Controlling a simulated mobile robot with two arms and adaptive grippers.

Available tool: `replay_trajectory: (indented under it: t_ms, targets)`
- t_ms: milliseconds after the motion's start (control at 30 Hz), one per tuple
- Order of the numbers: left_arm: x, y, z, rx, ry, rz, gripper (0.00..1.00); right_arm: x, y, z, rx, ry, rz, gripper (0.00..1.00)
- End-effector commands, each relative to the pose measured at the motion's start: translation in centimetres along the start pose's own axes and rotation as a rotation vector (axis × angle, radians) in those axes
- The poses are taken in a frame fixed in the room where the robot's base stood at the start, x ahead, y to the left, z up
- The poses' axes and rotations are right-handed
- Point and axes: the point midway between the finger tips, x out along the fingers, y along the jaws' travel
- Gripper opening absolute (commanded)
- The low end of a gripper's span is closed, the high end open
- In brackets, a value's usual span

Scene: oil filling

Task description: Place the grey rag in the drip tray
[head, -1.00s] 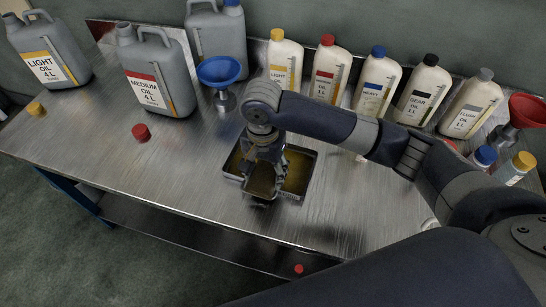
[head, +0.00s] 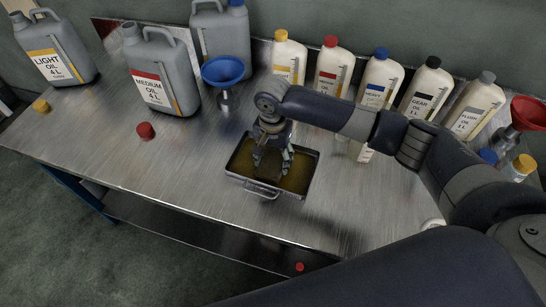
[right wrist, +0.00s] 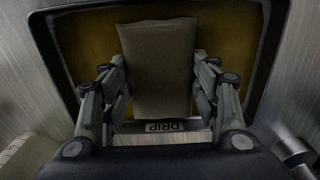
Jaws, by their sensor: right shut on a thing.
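The drip tray (head: 236,177) is a shallow rectangular metal pan with brownish-yellow oil-coloured contents and a front handle. It stands on the bench in the head view, and its dark rim (right wrist: 272,75) shows in the right wrist view. My right gripper (head: 270,162) points down inside the tray's outline, shut on the grey rag (right wrist: 158,75). The rag looks brownish-grey and hangs between the fingers over the tray floor; whether it touches the floor I cannot tell. In the head view the rag (head: 268,169) is partly hidden by the fingers. My left gripper is not in view.
Several oil bottles (head: 375,85) line the back of the bench. Grey jugs (head: 160,75) and a blue funnel (head: 223,70) stand at left and centre; a red funnel (head: 526,113) is at right. A red cap (head: 145,130) lies left of the tray. The bench front is clear.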

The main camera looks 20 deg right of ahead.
Motion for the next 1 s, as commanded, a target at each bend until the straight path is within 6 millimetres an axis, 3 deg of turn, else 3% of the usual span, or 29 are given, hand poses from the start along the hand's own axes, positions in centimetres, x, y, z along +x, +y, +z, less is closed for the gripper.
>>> replay_trajectory:
  t_ms: [100, 133, 200, 233, 667, 767, 1000]
  targets:
    - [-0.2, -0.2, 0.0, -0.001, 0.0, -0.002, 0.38, 0.2, 0.0, 0.0, 0.001, -0.001, 0.0, 0.37]
    - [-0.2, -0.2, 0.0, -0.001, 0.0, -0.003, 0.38, 0.2, 0.0, 0.0, 0.001, -0.001, 0.0, 0.58]
    - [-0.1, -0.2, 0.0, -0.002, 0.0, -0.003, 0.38, 0.2, 0.0, 0.0, 0.0, 0.0, 0.0, 0.74]
    - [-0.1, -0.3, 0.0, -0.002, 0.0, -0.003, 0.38, 0.2, 0.0, 0.0, 0.0, 0.0, 0.0, 0.76]
    - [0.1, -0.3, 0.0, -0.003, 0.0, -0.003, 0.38, -0.3, -0.1, 0.0, 0.0, 0.002, -0.001, 0.76]
    - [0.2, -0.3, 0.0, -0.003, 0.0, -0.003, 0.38, -1.7, -0.1, -0.1, 0.0, 0.002, -0.003, 0.76]
    - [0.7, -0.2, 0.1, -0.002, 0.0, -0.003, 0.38, -6.8, -0.1, 0.0, -0.001, 0.002, -0.004, 0.76]
